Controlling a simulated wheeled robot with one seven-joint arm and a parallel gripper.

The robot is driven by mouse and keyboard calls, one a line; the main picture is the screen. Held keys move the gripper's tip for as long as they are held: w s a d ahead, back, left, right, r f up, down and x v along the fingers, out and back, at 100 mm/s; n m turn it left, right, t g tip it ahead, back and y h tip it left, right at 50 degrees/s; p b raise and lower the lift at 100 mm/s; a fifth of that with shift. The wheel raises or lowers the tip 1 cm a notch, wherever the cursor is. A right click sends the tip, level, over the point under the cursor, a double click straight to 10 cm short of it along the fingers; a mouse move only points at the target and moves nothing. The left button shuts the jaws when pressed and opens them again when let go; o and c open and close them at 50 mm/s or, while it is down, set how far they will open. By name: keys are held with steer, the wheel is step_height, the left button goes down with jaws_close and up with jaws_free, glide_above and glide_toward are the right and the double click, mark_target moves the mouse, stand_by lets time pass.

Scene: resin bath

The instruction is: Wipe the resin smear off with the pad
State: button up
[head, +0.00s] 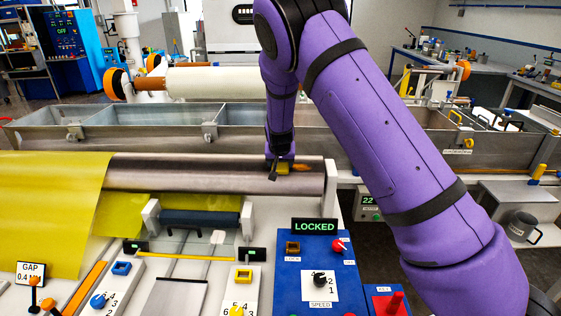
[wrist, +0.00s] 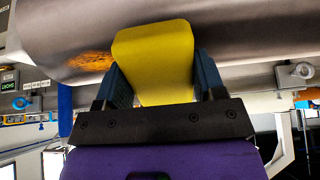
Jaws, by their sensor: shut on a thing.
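My gripper (head: 281,165) is at the right part of the bare metal roller (head: 200,175). It is shut on a yellow pad (wrist: 153,55), held between its two dark blue fingers in the wrist view. In the head view a little of the pad (head: 283,169) shows below the gripper. The orange-brown resin smear (wrist: 92,62) is on the roller, left of the pad in the wrist view. In the head view the smear (head: 302,168) shows just right of the pad. The pad lies close to the roller surface; I cannot tell if it touches.
A yellow sheet (head: 45,200) covers the roller's left part. A blue panel (head: 290,265) reading LOCKED stands in front, with a red button box (head: 389,300) to its right. A long metal trough (head: 150,125) runs behind the roller.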

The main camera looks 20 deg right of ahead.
mark_target(301, 166)
steer(key=shift+w+d+f, duration=0.15)
steer(key=shift+w+f, duration=0.1)
steer(key=shift+f, duration=0.3)
steer(key=shift+s+d+r, duration=0.1)
steer(key=shift+s+d, duration=0.25)
steer(key=shift+d, duration=0.55)
steer(key=shift+s+d, duration=0.3)
steer(key=shift+d, duration=0.55)
steer(key=shift+s+d, duration=0.25)
steer(key=shift+d, duration=0.7)
steer(key=shift+s+d, duration=0.25)
steer(key=shift+d, duration=0.65)
steer(key=shift+s+d, duration=0.3)
steer(key=shift+d, duration=0.6)
steer(key=shift+s+d, duration=0.3)
steer(key=shift+d, duration=0.6)
steer(key=shift+a, duration=0.1)
steer(key=shift+w+a, duration=0.3)
steer(key=shift+a, duration=0.6)
steer(key=shift+w+a, duration=0.3)
steer(key=shift+a, duration=0.6)
steer(key=shift+a, duration=0.1)
